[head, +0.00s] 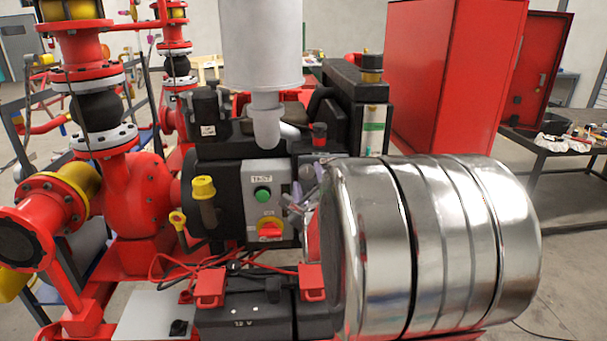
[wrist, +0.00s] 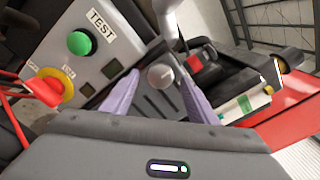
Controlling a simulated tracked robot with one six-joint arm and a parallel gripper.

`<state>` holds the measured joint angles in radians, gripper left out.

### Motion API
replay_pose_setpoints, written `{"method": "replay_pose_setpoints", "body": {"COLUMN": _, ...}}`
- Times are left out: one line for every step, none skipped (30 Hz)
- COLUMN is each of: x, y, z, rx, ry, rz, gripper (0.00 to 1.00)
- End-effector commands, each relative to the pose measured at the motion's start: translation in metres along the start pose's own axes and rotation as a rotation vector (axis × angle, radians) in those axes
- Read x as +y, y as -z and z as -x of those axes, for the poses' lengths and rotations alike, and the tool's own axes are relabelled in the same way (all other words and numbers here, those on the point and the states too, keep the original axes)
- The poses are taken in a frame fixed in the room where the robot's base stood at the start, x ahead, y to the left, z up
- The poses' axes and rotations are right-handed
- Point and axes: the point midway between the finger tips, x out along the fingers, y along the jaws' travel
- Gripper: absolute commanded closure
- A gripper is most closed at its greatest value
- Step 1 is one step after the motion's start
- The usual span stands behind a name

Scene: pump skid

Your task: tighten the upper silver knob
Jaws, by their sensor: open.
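A round silver knob (wrist: 160,77) sits on a dark slotted panel face in the middle of the wrist view. My gripper (wrist: 159,69) has its two pale purple fingers spread apart, one on each side of the knob in the picture. I see a gap on both sides, and nothing is held. I cannot tell how far the fingertips are from the knob in depth. In the head view my gripper (head: 304,196) shows small beside the grey TEST panel, partly hidden by a shiny drum. No second silver knob is clear.
The TEST panel (head: 268,202) carries a green button (head: 263,194) and a red-and-yellow switch (head: 270,229), left of my gripper. The large shiny banded drum (head: 440,245) fills the right foreground. A white cylinder (head: 262,45) stands above. A battery (head: 250,310) with red cables lies below.

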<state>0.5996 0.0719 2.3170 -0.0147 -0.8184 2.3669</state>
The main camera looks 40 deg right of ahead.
Motion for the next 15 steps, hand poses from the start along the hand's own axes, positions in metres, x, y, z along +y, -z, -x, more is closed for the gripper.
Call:
{"method": "replay_pose_setpoints", "body": {"x": -0.0015, "y": 0.0018, "z": -0.004, "rx": 0.001, "ry": 0.0, "rz": 0.0, "gripper": 0.47}}
{"method": "replay_pose_setpoints", "body": {"x": -0.0021, "y": 0.0022, "z": -0.006, "rx": 0.001, "ry": 0.0, "rz": 0.001, "gripper": 0.47}}
{"method": "replay_pose_setpoints", "body": {"x": -0.0027, "y": 0.0028, "z": -0.0084, "rx": 0.0, "ry": 0.0, "rz": 0.001, "gripper": 0.47}}
{"method": "replay_pose_setpoints", "body": {"x": -0.0029, "y": 0.0033, "z": -0.0099, "rx": 0.0, "ry": -0.001, "rz": 0.001, "gripper": 0.47}}
{"method": "replay_pose_setpoints", "body": {"x": -0.0032, "y": 0.0038, "z": -0.011, "rx": 0.0, "ry": -0.001, "rz": 0.001, "gripper": 0.47}}
{"method": "replay_pose_setpoints", "body": {"x": -0.0035, "y": 0.0042, "z": -0.0122, "rx": 0.0, "ry": -0.001, "rz": 0.001, "gripper": 0.47}}
{"method": "replay_pose_setpoints", "body": {"x": -0.0038, "y": 0.0044, "z": -0.0129, "rx": 0.0, "ry": -0.001, "rz": 0.001, "gripper": 0.47}}
{"method": "replay_pose_setpoints", "body": {"x": -0.0041, "y": 0.0045, "z": -0.0134, "rx": 0.0, "ry": -0.001, "rz": 0.001, "gripper": 0.47}}
{"method": "replay_pose_setpoints", "body": {"x": -0.0045, "y": 0.0047, "z": -0.0138, "rx": 0.0, "ry": -0.001, "rz": 0.001, "gripper": 0.47}}
{"method": "replay_pose_setpoints", "body": {"x": -0.0048, "y": 0.0049, "z": -0.0139, "rx": 0.001, "ry": 0.0, "rz": 0.001, "gripper": 0.47}}
{"method": "replay_pose_setpoints", "body": {"x": -0.0051, "y": 0.0052, "z": -0.0139, "rx": 0.001, "ry": 0.0, "rz": 0.001, "gripper": 0.47}}
{"method": "replay_pose_setpoints", "body": {"x": -0.0056, "y": 0.0056, "z": -0.0139, "rx": 0.002, "ry": 0.001, "rz": 0.001, "gripper": 0.47}}
{"method": "replay_pose_setpoints", "body": {"x": -0.0059, "y": 0.0059, "z": -0.0138, "rx": 0.002, "ry": 0.002, "rz": 0.001, "gripper": 0.47}}
{"method": "replay_pose_setpoints", "body": {"x": -0.0063, "y": 0.0063, "z": -0.0137, "rx": 0.003, "ry": 0.002, "rz": 0.001, "gripper": 0.47}}
{"method": "replay_pose_setpoints", "body": {"x": -0.0067, "y": 0.0067, "z": -0.0137, "rx": 0.004, "ry": 0.003, "rz": 0.001, "gripper": 0.47}}
